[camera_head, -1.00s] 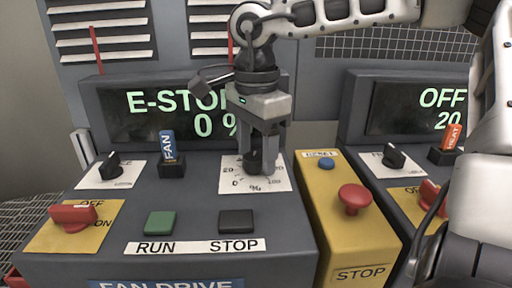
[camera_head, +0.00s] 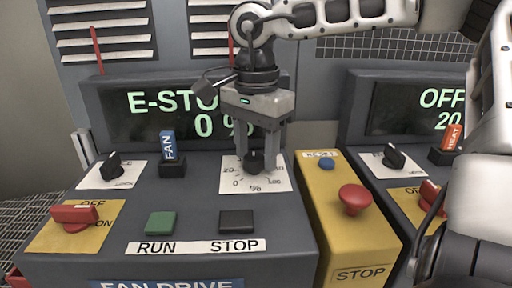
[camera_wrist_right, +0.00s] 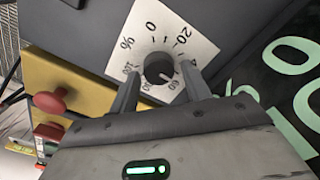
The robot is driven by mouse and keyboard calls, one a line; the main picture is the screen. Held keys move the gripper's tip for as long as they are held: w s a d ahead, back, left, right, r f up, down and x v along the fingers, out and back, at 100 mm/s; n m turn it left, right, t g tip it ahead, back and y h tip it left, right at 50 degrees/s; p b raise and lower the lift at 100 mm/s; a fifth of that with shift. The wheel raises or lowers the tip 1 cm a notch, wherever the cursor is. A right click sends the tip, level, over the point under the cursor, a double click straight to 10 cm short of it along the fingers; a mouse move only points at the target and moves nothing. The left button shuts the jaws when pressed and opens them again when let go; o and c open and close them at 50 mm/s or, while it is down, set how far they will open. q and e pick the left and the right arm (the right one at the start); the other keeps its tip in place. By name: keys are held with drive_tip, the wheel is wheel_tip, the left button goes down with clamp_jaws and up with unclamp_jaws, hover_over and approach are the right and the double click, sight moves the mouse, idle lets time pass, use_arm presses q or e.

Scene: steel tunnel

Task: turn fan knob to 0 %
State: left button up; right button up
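The fan knob (camera_head: 254,161) is a black dial on a white scale plate (camera_head: 228,182) on the fan drive panel. In the right wrist view, the knob (camera_wrist_right: 158,68) carries a light mark that seems to point toward the 60 side of the scale; the exact value is hard to read. My right gripper (camera_head: 261,165) points down over the knob. Its fingers are apart, one on either side, with gaps showing in the wrist view. The fan display (camera_head: 150,104) shows E-STOP, partly covered, and 0 %. My left gripper is out of view.
The green RUN button (camera_head: 161,222) and black STOP button (camera_head: 237,221) lie in front of the knob. A yellow box right of it carries a red mushroom button (camera_head: 353,199) and a blue button (camera_head: 326,164). The blue FAN tag (camera_head: 168,147) stands left.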

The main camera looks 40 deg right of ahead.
sight(256, 155)
drive_tip(key=shift+o, duration=0.3)
wheel_tip(256, 155, up, 16)
drive_tip(key=p, duration=0.1)
idle(0.5)
